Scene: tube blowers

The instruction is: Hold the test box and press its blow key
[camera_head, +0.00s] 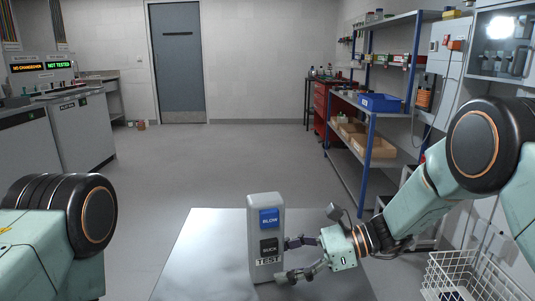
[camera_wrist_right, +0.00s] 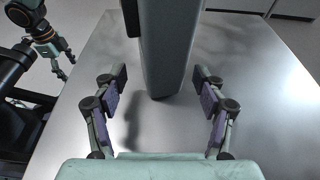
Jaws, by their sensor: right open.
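The grey test box (camera_head: 252,240) stands upright on the metal table, with a blue BLOW key (camera_head: 269,219) above a black SUCK key (camera_head: 269,247) and a TEST label below. My right gripper (camera_head: 285,259) is open at the box's lower right side. In the right wrist view, the box (camera_wrist_right: 168,50) rises just beyond and between the spread fingers (camera_wrist_right: 160,78), with a gap on each side. My left gripper (camera_wrist_right: 63,63) shows small at the upper left of the right wrist view, empty and seemingly open. It is out of the head view.
The metal table (camera_head: 200,255) is otherwise clear. A white wire basket (camera_head: 470,275) stands at the lower right. A blue-framed shelf (camera_head: 385,120) with bins is at the right. Machines with lit signs (camera_head: 42,67) stand at the left. The floor behind is open.

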